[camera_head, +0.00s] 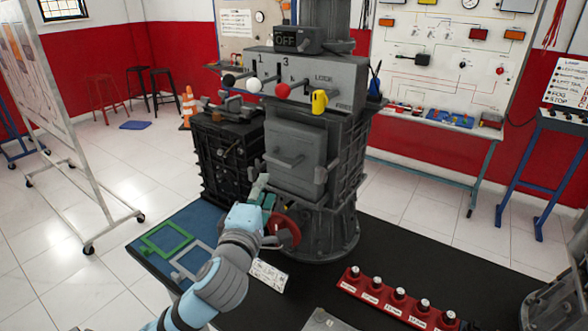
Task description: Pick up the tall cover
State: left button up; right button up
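The tall cover appears to be the grey rectangular panel with a bar handle (301,155) on the front of the grey machine, upright against it. My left gripper (263,190) is just below and left of this panel, in front of the machine. A pale finger points up, and a small green part shows beside it. The gripper is small and partly hidden by my own wrist, so its opening and any contact with the panel are unclear. My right gripper does not show.
A red handwheel (285,230) sits close right of my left gripper. Coloured knobs, one yellow (319,101), stand above the panel. A black engine block (228,155) is at left. Green and grey frames lie on the blue mat (147,231). A red rack (391,296) stands front right.

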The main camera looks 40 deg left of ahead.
aim_at(274, 160)
pick_arm(q)
jog(key=x, duration=0.4)
jog(key=p+x, duration=0.1)
jog(key=x, duration=0.3)
jog(key=p+x, duration=0.1)
jog(key=x, duration=0.4)
jog(key=shift+s+a+r, duration=0.15)
jog(key=shift+a+r, duration=0.05)
jog(key=shift+r, duration=0.1)
jog(key=shift+w+a+f, duration=0.2)
jog(key=shift+w, duration=0.25)
jog(key=shift+s, duration=0.1)
grip_shut()
jog(key=shift+r, duration=0.15)
